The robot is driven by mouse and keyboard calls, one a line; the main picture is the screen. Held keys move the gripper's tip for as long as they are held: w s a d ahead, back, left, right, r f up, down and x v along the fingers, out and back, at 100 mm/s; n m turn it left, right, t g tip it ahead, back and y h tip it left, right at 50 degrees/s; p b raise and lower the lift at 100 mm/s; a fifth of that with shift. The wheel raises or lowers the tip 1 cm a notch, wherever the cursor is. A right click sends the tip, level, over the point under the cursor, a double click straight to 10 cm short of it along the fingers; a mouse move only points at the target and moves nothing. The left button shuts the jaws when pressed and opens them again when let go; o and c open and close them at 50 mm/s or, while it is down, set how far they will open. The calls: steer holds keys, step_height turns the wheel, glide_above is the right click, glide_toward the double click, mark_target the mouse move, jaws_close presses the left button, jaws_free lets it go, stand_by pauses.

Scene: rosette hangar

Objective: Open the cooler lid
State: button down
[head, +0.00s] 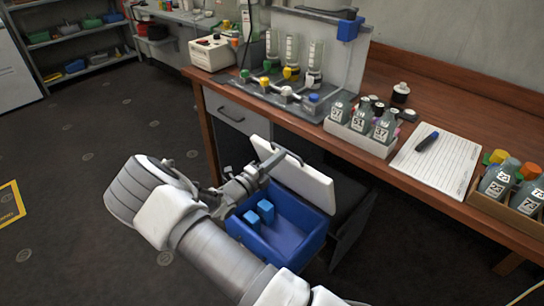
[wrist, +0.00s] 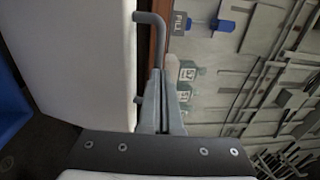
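The blue cooler (head: 300,249) stands on the floor by the desk, its inside visible with two small blue blocks (head: 258,214) in it. Its white lid (head: 305,182) is raised and tilted steeply up at the cooler's far side. The lid also fills the left of the wrist view (wrist: 75,50). A grey bar handle (wrist: 157,35) stands out from the lid's face. My gripper (head: 266,172) is at the lid's upper left part. In the wrist view its fingers (wrist: 163,85) are close together around the handle; the exact contact is partly hidden.
The wooden desk (head: 425,112) runs behind the lid, with a drawer (head: 238,115) at left. On it are a white bottle tray (head: 360,138), a notepad (head: 437,160) and a brown bottle box (head: 515,211). The dark floor (head: 75,200) at left is mostly clear.

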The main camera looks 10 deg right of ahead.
steer(key=w+d+y+p, duration=0.1)
steer(key=d+p, duration=0.1)
steer(key=w+d+r+g+p, duration=0.1)
steer(key=d+p, duration=0.1)
steer(key=w+d+r+y+p, duration=0.1)
steer(key=w+d, duration=0.1)
steer(key=shift+d+g+y+p, duration=0.15)
steer(key=shift+g+y+p, duration=0.15)
steer(key=shift+p, duration=0.1)
steer(key=shift+f, duration=0.1)
stand_by(0.8)
